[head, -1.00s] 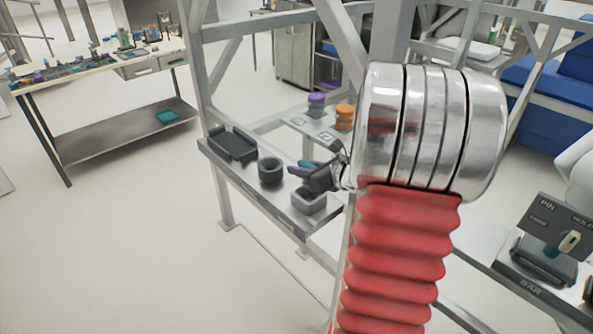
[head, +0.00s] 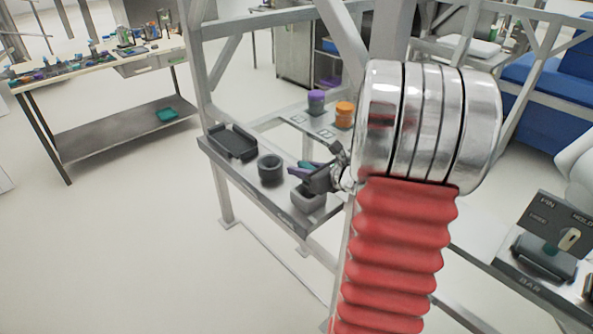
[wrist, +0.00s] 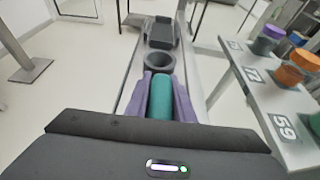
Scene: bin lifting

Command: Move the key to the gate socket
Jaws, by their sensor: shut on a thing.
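My gripper (head: 305,170) has purple fingers and is shut on a teal cylinder, which I take to be the key (wrist: 160,97). In the head view it is above a grey square block (head: 309,199) on the near end of a grey shelf. In the wrist view the teal cylinder lies between both fingers, pointing toward a dark round cup (wrist: 159,63). This cup (head: 270,169) stands left of my gripper in the head view. I cannot tell which thing is the gate socket. The cylinder's lower end is hidden.
A black tray (head: 232,142) sits at the shelf's far end. Purple (head: 316,102) and orange (head: 344,115) jars stand on a numbered side shelf. A dark panel (head: 556,226) with a cream lever stands at right above a "BAR" ledge. Frame posts rise close to my arm. The left floor is clear.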

